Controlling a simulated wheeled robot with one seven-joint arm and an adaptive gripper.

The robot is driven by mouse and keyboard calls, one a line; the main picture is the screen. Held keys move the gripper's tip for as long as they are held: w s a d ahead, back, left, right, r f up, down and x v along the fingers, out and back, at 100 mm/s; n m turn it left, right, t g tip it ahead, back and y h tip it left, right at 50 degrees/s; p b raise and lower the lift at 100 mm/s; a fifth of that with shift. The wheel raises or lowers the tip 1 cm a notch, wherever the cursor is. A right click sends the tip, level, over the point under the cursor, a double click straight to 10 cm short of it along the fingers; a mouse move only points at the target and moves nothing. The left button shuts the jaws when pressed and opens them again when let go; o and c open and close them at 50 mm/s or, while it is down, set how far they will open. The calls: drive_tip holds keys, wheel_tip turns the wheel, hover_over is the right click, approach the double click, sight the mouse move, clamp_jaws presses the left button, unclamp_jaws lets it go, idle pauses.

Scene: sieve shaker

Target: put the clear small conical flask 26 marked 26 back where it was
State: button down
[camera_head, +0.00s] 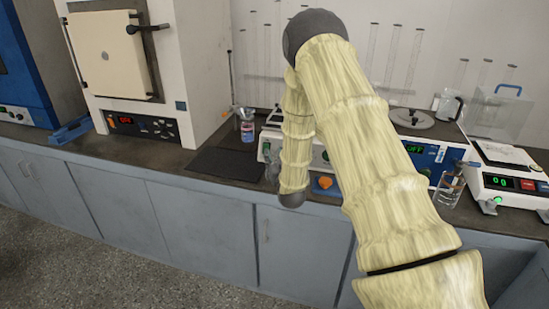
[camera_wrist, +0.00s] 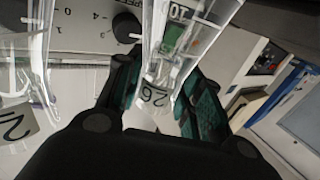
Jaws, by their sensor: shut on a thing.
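The clear small conical flask (camera_wrist: 165,75) with the upside-down mark 26 is between the teal fingers of my gripper (camera_wrist: 160,95) in the wrist view. My gripper is shut on it, and the flask's top edge runs out of the picture. In the head view my arm covers most of this area, and I cannot make out the held flask there. The place on the bench under the flask is not clear in either view.
Another clear glass vessel (camera_wrist: 25,75) with a label is close on the left in the wrist view, near a dial panel (camera_wrist: 85,25).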

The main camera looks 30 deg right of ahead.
drive_tip(key=c, duration=0.9)
unclamp_jaws()
drive_tip(key=shift+f, duration=0.1)
drive_tip(key=shift+c, duration=0.2)
drive_tip(key=shift+r, duration=0.2)
drive_tip(key=b+v, duration=0.2)
drive_tip(key=v, duration=1)
drive_tip(key=s+a+f+n+g+y, duration=0.15)
drive_tip(key=s+a+f+g, duration=0.25)
drive_tip(key=s+a+f, duration=0.65)
drive_tip(key=s+a+f+n+g+y, duration=0.1)
drive_tip(key=s+a+f+g+y, duration=0.3)
drive_tip(key=f, duration=1.1)
drive_tip(key=s+a+f+g, duration=0.3)
drive_tip(key=s, duration=0.6)
drive_tip(key=s+a+f+g, duration=0.3)
drive_tip(key=s, duration=0.6)
drive_tip(key=s+a+f+n+g, duration=0.1)
drive_tip(key=s+a+f+g, duration=0.2)
drive_tip(key=s, duration=0.6)
drive_tip(key=shift+a+f+y, duration=0.45)
drive_tip(key=shift+a+f, duration=0.05)
drive_tip(key=shift+f, duration=0.05)
